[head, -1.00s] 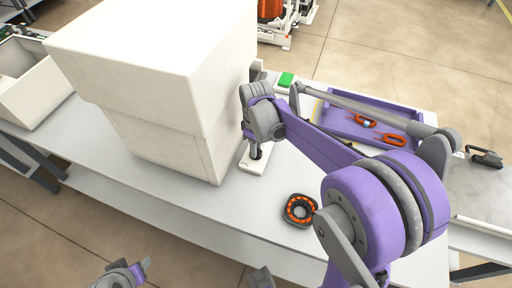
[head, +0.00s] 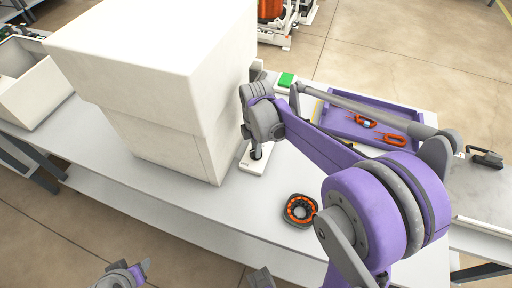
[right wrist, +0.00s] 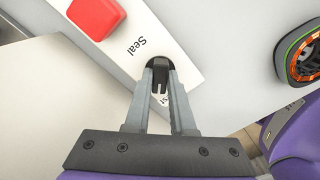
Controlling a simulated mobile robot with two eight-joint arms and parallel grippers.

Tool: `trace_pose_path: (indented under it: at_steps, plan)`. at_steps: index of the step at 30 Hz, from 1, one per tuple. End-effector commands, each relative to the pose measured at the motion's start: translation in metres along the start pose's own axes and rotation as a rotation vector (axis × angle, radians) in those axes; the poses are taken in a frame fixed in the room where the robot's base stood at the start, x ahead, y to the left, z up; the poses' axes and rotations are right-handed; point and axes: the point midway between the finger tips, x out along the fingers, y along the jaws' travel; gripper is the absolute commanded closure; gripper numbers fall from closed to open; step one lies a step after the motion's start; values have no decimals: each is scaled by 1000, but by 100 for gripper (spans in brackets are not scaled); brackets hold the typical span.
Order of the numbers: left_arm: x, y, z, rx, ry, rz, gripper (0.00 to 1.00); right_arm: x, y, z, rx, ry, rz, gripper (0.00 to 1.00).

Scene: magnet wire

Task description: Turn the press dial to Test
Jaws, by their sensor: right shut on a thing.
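The press dial (right wrist: 158,66) is a small dark knob on a white panel (right wrist: 185,55) in the right wrist view. The word "Seal" is printed above and left of it. Letters "st" show just below it, the rest of that word hidden by the knob and fingers. My right gripper (right wrist: 161,88) is shut on the dial, one finger on each side. Which label the knob points to I cannot tell for sure. In the head view, my right gripper (head: 256,150) reaches down to the white panel (head: 254,167) beside the big cream press (head: 150,80).
A red button (right wrist: 97,15) sits on the panel near the dial. A dark round holder with an orange ring (head: 300,209) lies on the white table (head: 215,205). A purple tray (head: 345,128) with orange-handled tools is behind my right arm. A green block (head: 286,79) stands at the back.

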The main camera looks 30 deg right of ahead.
Motion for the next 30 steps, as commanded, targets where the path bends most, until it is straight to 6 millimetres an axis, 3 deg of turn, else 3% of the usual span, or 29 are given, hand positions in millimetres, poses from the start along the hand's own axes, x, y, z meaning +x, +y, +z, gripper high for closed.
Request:
trace_pose_path:
  at_steps: [12,28,29,30]
  plan:
    - [0,0,0,0,0,0,50,-1,0,0,-181,0,1,100]
    - [0,0,0,0,0,0,50,-1,1,0,-205,-1,1,100]
    - [0,0,0,0,0,0,50,-1,1,0,-205,-1,1,76]
    - [0,0,0,0,0,0,50,-1,1,0,-205,-1,1,69]
